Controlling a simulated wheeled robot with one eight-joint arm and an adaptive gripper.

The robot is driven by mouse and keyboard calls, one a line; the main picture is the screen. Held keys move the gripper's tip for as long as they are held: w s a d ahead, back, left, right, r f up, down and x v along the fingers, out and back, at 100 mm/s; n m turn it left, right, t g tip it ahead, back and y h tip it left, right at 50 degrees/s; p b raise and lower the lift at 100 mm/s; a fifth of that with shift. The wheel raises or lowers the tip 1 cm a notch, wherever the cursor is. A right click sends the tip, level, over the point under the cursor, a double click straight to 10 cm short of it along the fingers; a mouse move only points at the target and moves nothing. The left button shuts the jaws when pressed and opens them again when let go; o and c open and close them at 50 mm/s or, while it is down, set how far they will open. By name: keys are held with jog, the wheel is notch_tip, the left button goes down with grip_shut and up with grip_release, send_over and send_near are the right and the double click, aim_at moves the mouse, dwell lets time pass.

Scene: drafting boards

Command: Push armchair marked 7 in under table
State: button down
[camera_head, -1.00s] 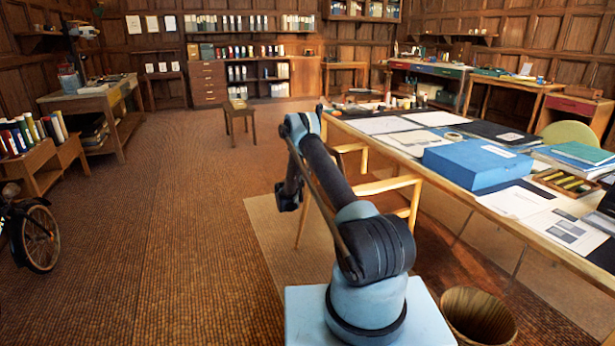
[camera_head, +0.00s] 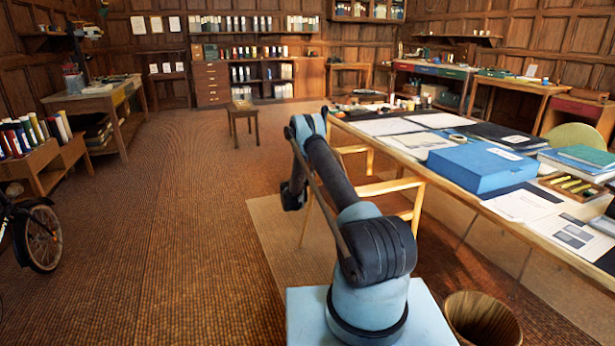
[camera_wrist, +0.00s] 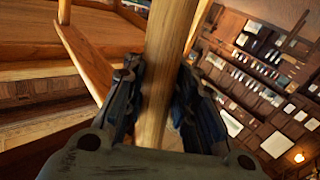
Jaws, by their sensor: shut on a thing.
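The armchair (camera_head: 392,186) has a pale wooden frame and stands at the table's near left long edge in the head view. My arm hides much of it, and no number 7 is visible. The long table (camera_head: 455,187) reaches from the middle to the right edge. In the wrist view my gripper (camera_wrist: 160,72) is shut on a wooden bar of the armchair (camera_wrist: 171,28), with one finger on each side. How far the seat is under the table cannot be told.
A wooden waste bin (camera_head: 482,318) stands close to my base at right. A small stool (camera_head: 243,121) stands farther back. A bicycle wheel (camera_head: 42,238) and a low book rack (camera_head: 44,180) are at left. A blue box (camera_head: 478,168) lies on the table.

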jog(key=shift+w+d, duration=0.2)
jog(key=shift+d, duration=0.4)
jog(key=shift+w+d, duration=0.1)
jog(key=shift+x, duration=0.85)
jog(key=c, duration=1.2)
grip_release()
